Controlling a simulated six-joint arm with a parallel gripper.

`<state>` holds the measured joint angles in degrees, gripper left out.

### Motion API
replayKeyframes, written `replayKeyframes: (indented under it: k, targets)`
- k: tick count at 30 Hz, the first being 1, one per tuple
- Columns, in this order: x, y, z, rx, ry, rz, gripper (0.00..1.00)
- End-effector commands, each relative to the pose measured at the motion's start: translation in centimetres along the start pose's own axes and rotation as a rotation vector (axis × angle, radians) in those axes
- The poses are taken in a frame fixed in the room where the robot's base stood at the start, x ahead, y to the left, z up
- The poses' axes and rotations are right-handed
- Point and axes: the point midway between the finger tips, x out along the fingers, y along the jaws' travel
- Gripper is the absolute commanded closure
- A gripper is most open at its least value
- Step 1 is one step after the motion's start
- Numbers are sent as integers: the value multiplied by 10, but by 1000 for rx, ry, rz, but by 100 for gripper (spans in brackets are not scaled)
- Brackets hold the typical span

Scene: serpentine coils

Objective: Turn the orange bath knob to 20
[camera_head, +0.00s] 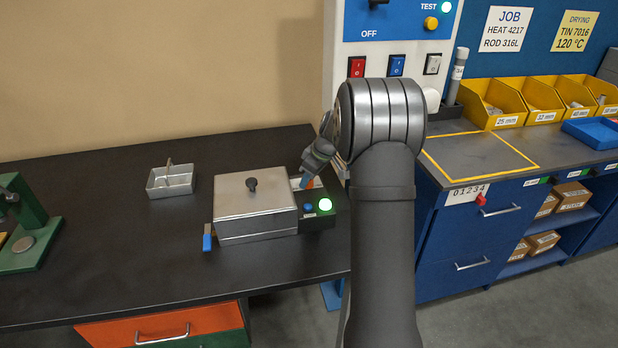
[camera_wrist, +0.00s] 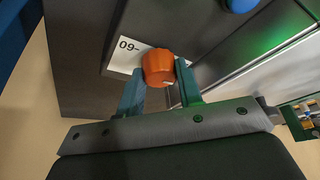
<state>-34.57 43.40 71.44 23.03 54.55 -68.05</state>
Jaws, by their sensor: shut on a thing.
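The orange bath knob (camera_wrist: 158,67) sits between my gripper's two blue-green fingers (camera_wrist: 158,84) in the wrist view, and the fingers are shut on it. A white label (camera_wrist: 128,52) reading "09-" lies behind the knob; part of the label is hidden by it. I cannot read the knob's setting.
A blue button (camera_head: 308,208) and a lit green button (camera_head: 325,205) are beside the knob on the panel. A blue-handled lever (camera_head: 207,238) is at the bath's left. A small metal tray (camera_head: 172,181) stands farther left. The bench's middle left is clear.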

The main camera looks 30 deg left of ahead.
Motion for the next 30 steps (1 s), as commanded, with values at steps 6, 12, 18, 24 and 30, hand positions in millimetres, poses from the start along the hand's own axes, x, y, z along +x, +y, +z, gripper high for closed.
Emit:
replayKeyframes:
  k: [6, 12, 18, 24, 30]
  targets:
    - [0, 0, 0, -1, 0, 1, 51]
    - [0, 0, 0, 0, 0, 1, 45]
    - [-7, 0, 0, 0, 1, 2, 45]
    - [-39, 1, -1, 0, 3, 5, 45]
    - [-67, 1, 0, -1, 1, 3, 45]
